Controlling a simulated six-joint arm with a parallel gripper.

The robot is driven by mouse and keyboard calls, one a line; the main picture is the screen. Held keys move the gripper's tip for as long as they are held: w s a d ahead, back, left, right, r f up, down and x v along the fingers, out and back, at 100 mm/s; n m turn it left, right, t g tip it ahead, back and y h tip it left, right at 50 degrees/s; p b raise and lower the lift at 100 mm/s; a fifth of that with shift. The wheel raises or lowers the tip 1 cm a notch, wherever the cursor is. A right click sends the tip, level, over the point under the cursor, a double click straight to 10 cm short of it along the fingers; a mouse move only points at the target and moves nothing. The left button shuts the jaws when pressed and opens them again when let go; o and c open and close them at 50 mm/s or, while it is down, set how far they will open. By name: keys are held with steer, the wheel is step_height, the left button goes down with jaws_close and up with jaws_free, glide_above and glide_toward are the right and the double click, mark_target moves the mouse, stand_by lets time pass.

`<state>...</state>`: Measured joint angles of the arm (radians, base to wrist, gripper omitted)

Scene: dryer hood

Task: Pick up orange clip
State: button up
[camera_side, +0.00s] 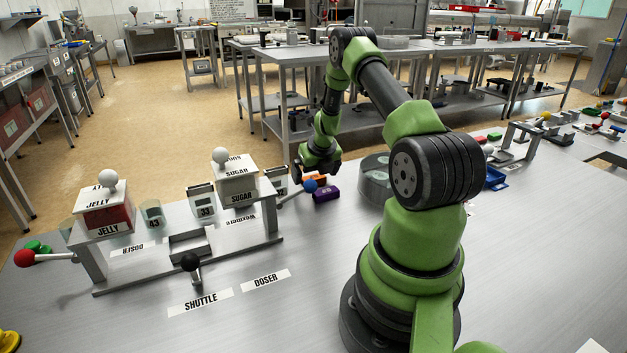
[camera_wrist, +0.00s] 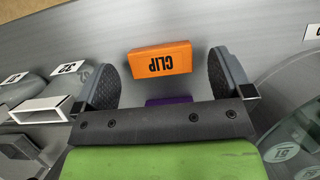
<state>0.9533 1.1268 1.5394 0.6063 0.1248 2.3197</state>
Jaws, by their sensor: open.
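The orange clip (camera_wrist: 160,61) is a small block lettered CLIP. It lies on the metal table in the wrist view, apart from the fingers and beyond the gripper's dark crossbar. My gripper (camera_wrist: 165,80) is open, with one dark pad on each side of the clip's line and nothing held. In the side view the clip (camera_side: 316,178) shows only in part, behind a blue ball, and my gripper (camera_side: 318,164) is just above it. I cannot tell the exact height gap.
A purple block (camera_side: 326,194) sits beside the clip, mostly hidden by my gripper in the wrist view. A round clear-walled container (camera_side: 374,180) stands right.

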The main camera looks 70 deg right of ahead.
steer(key=shift+x, duration=0.75)
steer(key=c, duration=1)
steer(key=shift+r, duration=0.15)
